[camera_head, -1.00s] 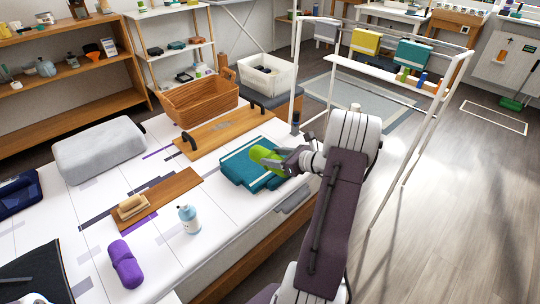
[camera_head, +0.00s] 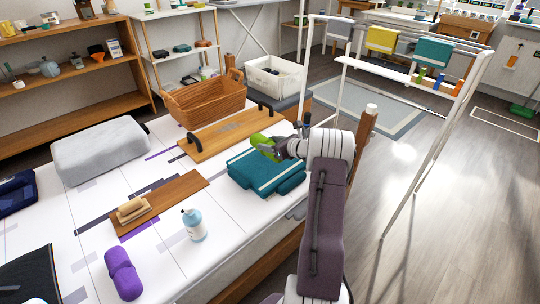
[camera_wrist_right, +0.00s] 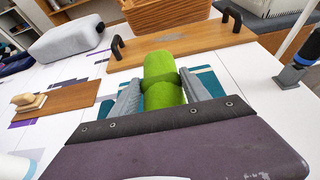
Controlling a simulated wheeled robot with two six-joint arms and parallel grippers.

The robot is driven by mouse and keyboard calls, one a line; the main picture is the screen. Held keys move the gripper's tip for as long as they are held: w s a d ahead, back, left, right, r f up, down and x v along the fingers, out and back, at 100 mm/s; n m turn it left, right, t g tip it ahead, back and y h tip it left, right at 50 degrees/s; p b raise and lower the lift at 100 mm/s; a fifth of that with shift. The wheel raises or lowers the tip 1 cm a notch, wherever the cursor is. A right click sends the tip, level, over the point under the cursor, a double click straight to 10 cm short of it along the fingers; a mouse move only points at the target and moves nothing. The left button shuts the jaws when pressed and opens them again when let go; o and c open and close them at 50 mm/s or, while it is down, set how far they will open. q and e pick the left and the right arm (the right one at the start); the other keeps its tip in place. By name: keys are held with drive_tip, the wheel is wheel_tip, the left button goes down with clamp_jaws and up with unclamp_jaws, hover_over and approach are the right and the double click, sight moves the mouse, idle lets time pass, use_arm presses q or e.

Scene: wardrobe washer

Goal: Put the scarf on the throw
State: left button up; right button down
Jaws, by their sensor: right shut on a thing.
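The rolled lime-green scarf (camera_head: 262,143) is in my right gripper (camera_head: 272,150), over the far edge of the folded teal throw (camera_head: 262,178). The throw has a pale stripe and lies flat near the right edge of the white-covered table. In the right wrist view, the scarf (camera_wrist_right: 162,80) sits between the two grey fingers, which are shut on it. Parts of the throw (camera_wrist_right: 208,82) show beside and behind the fingers. I cannot tell whether the scarf touches the throw. My left gripper is not in view.
A wooden board with black handles (camera_head: 228,131) and a wicker basket (camera_head: 205,100) lie beyond the throw. A blue-white bottle (camera_head: 194,226), a purple roll (camera_head: 122,273) and a brush on a small board (camera_head: 180,188) are nearer. A white rack frame (camera_head: 440,165) stands right.

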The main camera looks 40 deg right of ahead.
drive_tip(key=shift+f+b, duration=1.05)
drive_tip(key=shift+f, duration=0.9)
drive_tip(key=shift+f, duration=0.2)
drive_tip(key=c, duration=0.5)
unclamp_jaws()
